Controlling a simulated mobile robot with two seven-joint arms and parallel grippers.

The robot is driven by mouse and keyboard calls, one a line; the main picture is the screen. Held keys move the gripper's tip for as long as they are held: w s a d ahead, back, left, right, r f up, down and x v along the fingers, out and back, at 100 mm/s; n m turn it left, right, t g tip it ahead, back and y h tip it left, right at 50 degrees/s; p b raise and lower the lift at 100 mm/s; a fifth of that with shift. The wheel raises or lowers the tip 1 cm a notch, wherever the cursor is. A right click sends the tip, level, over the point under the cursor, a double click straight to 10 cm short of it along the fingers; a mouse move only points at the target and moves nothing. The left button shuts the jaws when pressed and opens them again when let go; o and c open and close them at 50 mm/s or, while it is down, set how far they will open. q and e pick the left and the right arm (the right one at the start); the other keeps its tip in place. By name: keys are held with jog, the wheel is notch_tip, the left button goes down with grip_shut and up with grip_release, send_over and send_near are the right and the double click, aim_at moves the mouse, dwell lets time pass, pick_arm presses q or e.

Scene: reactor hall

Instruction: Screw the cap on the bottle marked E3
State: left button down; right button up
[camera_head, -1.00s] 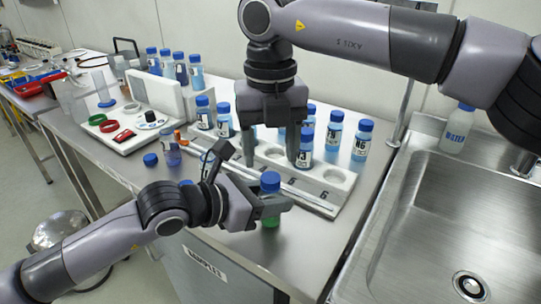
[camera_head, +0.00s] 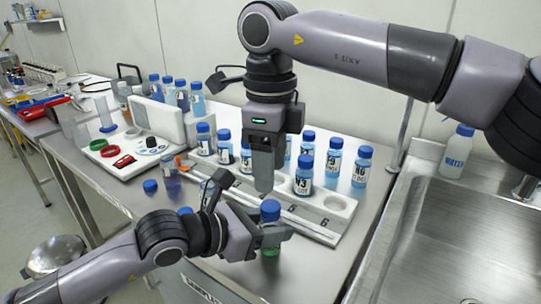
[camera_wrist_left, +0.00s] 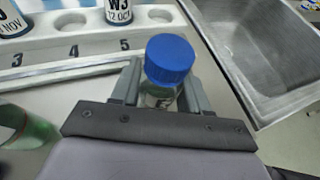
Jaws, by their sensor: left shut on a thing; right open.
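My left gripper (camera_head: 252,232) is shut on a bottle (camera_head: 270,250) with green contents and holds it upright at the front of the bench. A blue cap (camera_head: 270,210) sits on top of this bottle; I cannot tell how tightly. In the left wrist view the cap (camera_wrist_left: 169,58) stands above the fingers, and the bottle's label (camera_wrist_left: 160,101) is mostly hidden, so its mark is unreadable. My right gripper (camera_head: 264,188) is open, points down, and appears just above the cap in the head view. Its fingers are seen edge-on, one hiding the other.
A white numbered rack (camera_head: 338,207) with several blue-capped bottles stands behind. A loose blue cap (camera_head: 150,186) lies left, beside a small bottle (camera_head: 171,178) with purple contents. A sink (camera_head: 450,230) is at right. A green object (camera_wrist_left: 28,128) shows at the wrist view's left edge.

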aim_at(271, 205)
jog(key=n, duration=0.2)
jog(key=r+n, duration=0.1)
jog(key=n, duration=0.2)
dwell(0.3)
jog(key=shift+f, duration=3.95)
grip_shut()
jog(key=m, duration=0.6)
